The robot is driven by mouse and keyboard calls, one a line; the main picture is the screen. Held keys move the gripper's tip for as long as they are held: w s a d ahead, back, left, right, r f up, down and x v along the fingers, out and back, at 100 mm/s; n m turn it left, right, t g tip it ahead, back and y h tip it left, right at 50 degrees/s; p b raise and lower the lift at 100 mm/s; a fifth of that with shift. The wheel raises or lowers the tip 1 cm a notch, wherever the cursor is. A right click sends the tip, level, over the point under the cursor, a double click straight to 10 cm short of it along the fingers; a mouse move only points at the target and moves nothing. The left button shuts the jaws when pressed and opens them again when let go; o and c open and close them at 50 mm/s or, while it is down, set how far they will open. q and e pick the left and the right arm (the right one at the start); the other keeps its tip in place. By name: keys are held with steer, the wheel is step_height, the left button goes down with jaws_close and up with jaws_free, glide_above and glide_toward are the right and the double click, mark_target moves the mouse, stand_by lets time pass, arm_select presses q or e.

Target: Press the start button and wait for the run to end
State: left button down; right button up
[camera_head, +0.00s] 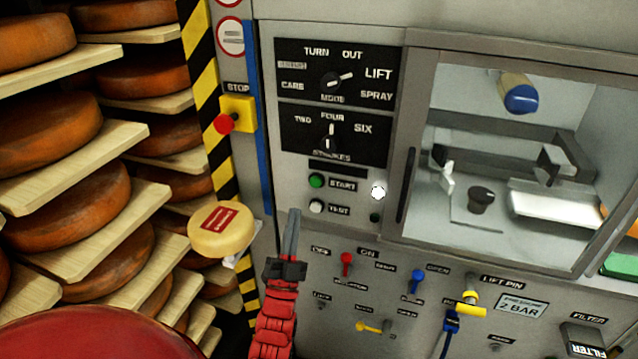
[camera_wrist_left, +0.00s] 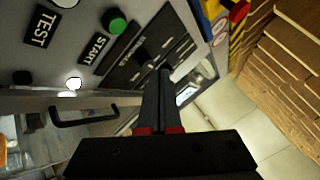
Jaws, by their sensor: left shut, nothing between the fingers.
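The green start button (camera_head: 317,181) is on the grey machine panel, left of its START label. It also shows in the left wrist view (camera_wrist_left: 115,20), above the START label. My left gripper (camera_head: 294,213) is shut and empty. Its fingertips point up, below and left of the start button in the head view. In the left wrist view the closed fingers (camera_wrist_left: 163,75) appear apart from the button. A round white lamp (camera_head: 378,192) right of the START label looks lit. My right gripper is not in view.
The white test button (camera_head: 316,206) sits just below. The mode knob (camera_head: 331,80) points toward LIFT, the strokes knob (camera_head: 330,136) toward FOUR. A red stop button (camera_head: 225,123) is at left. Shelves of cheese wheels (camera_head: 75,202) stand left; a glazed chamber (camera_head: 480,190) is right.

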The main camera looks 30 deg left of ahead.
mark_target(316, 182)
arm_select(q)
steer(key=w+a+b, duration=0.1)
steer(key=w+a, duration=0.1)
steer(key=w, duration=0.6)
steer(key=shift+w+b, duration=0.25)
steer(key=shift+b, duration=0.05)
stand_by(1.8)
steer(key=shift+w+b, duration=0.45)
